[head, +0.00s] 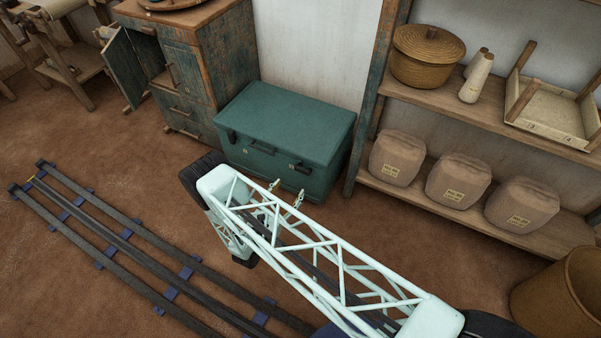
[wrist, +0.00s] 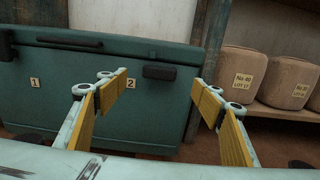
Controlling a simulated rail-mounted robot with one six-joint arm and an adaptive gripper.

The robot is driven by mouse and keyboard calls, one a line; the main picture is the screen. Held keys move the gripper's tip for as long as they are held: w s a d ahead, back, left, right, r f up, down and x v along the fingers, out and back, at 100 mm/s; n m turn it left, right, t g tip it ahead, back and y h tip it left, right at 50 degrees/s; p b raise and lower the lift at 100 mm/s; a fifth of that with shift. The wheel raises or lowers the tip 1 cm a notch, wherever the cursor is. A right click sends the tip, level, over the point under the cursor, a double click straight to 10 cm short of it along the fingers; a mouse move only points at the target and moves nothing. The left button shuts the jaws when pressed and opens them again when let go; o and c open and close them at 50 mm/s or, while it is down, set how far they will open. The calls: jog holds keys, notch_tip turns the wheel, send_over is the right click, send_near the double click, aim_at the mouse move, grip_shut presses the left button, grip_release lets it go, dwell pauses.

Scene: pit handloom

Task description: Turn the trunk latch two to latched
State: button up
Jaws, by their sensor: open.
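The teal trunk (head: 290,115) stands closed on the floor between the cabinet and the shelf. Its front fills much of the wrist view (wrist: 60,105). Trunk latch two (wrist: 159,72) is a dark bar lying about level near the trunk's right end, right of the plate marked 2 (wrist: 130,83); it also shows in the head view (head: 301,168). My gripper (wrist: 160,93) is open and empty, facing the trunk front. In the wrist picture the latch appears between the fingers, slightly above their tips. Contact is not visible. In the head view my gripper (head: 286,191) is small, partly behind my arm.
A long dark handle (wrist: 70,42) and the plate marked 1 (wrist: 35,82) are left of the latch. The shelf (head: 480,100) with several sacks stands right of the trunk. A wooden cabinet (head: 190,80) with an open door stands left. Rails (head: 130,240) cross the floor.

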aim_at(301, 170)
jog(key=shift+b+x, duration=1.15)
jog(key=shift+x, duration=4.6)
jog(key=c, duration=0.9)
